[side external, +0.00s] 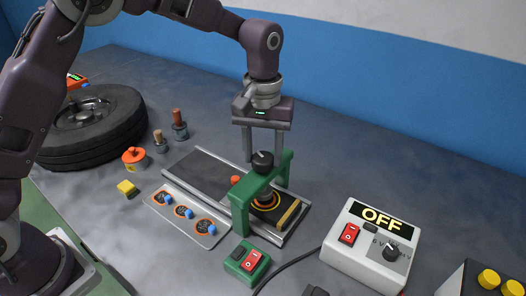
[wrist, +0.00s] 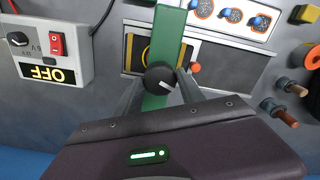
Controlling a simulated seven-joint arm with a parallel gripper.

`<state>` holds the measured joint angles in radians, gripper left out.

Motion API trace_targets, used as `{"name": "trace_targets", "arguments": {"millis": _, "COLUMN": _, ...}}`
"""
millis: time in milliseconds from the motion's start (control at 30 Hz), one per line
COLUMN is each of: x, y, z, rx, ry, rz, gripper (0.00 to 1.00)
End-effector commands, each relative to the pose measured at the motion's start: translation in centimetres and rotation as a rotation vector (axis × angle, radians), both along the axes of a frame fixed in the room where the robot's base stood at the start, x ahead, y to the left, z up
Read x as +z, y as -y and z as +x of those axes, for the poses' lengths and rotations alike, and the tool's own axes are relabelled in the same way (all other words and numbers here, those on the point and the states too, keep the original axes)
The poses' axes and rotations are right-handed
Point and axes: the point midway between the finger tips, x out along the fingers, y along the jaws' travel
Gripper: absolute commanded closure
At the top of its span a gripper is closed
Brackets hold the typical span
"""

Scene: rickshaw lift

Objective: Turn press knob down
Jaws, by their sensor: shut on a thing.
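The press knob (side external: 263,160) is black and round with a white pointer mark, and it sits on top of the green press frame (side external: 241,213). In the wrist view the knob (wrist: 158,77) shows from above, with the green crossbar (wrist: 168,35) running past it. My gripper (side external: 264,158) points straight down over the press, with one finger on each side of the knob, shut on it. Below the crossbar, the press's round foot stands over a dark plate with an orange ring (side external: 267,201). The exact finger contact is partly hidden.
A white control box (side external: 372,246) reading OFF stands at the right, with a cable. A green switch box (side external: 247,262) with a red rocker is in front of the press. A plate with blue knobs (side external: 184,212), a tire (side external: 90,127) and small parts lie left.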

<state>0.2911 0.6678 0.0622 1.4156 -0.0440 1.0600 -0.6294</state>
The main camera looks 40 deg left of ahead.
Motion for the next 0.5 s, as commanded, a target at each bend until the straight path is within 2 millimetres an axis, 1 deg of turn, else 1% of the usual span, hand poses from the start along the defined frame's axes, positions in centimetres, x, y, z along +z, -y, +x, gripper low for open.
{"name": "trace_targets", "arguments": {"millis": 500, "x": 0.13, "y": -0.01, "z": 0.10, "rx": -0.486, "ry": 0.003, "rz": -0.001, "gripper": 0.95}}
